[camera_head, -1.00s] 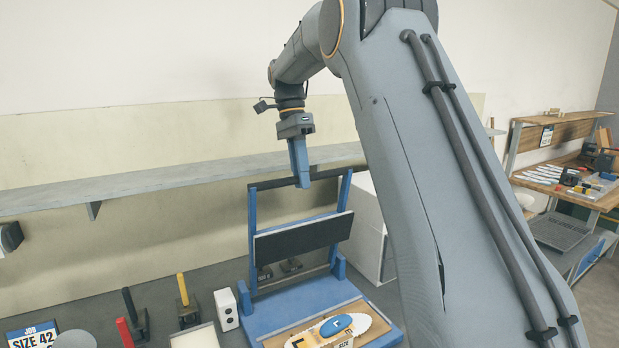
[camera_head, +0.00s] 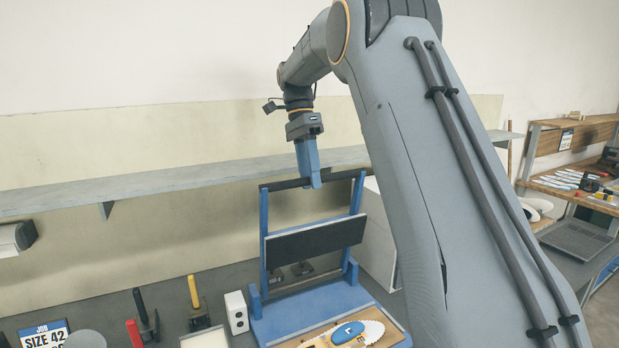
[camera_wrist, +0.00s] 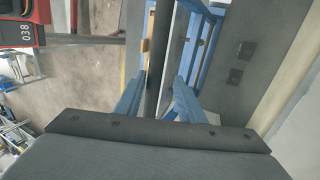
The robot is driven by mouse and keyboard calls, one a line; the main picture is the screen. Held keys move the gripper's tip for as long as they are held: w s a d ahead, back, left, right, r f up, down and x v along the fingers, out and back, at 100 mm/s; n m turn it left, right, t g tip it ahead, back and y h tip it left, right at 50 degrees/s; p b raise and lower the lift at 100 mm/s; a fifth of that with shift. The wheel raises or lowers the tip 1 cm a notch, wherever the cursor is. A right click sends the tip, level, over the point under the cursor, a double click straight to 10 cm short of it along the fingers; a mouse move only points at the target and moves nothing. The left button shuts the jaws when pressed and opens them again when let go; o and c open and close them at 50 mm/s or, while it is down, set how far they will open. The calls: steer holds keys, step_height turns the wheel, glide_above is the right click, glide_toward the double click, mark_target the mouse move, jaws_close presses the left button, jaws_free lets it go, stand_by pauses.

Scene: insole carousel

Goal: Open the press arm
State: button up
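The press (camera_head: 300,312) has a blue base on the bench. Its press arm (camera_head: 263,235) is a blue frame raised steeply above the base, with a dark top bar (camera_head: 342,175) and a dark pad (camera_head: 316,238) across it. My gripper (camera_head: 312,184) reaches down to the top bar near its middle. In the wrist view, my gripper's blue fingers (camera_wrist: 160,88) stand apart on either side of the dark bar (camera_wrist: 155,60), with narrow gaps seeming to show. A pale insole with a blue patch (camera_head: 350,332) lies on the wooden board on the base.
A grey shelf (camera_head: 180,188) runs along the wall behind the press. Black, yellow and red handled tools (camera_head: 195,300), a white block (camera_head: 236,312) and a SIZE 42 card (camera_head: 45,335) stand left. A white box (camera_head: 378,240) is behind right.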

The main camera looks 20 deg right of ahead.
steer(key=b+v, duration=0.2)
steer(key=v, duration=0.5)
steer(key=shift+r+b, duration=0.35)
steer(key=shift+w, duration=0.1)
